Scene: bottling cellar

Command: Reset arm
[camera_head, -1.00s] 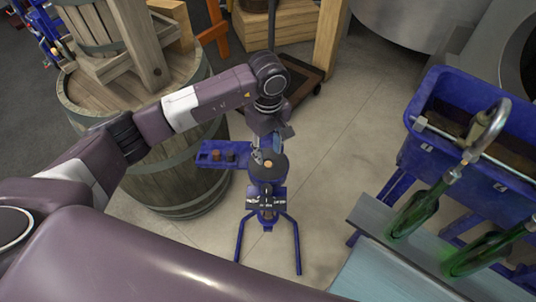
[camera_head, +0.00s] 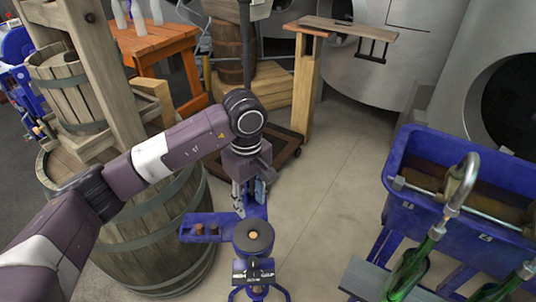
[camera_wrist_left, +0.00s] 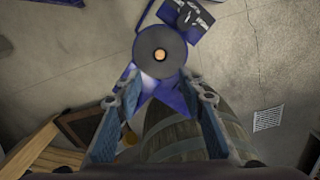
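My left gripper (camera_head: 248,198) hangs from its arm, pointing down, behind the round black top (camera_head: 253,237) of a blue corking stand (camera_head: 254,270). In the left wrist view its two fingers (camera_wrist_left: 161,84) are spread apart with nothing held between them. The black top with a tan cork-like disc in its centre (camera_wrist_left: 160,55) shows just beyond the fingertips there. The gripper appears apart from it. My right gripper is in neither view.
A blue side tray (camera_head: 186,236) with small brown pieces juts left from the stand. A wooden barrel (camera_head: 150,240) stands close left, under my arm. A blue filler trough (camera_head: 440,215) with green bottles (camera_head: 408,268) is at right. Floor between is clear.

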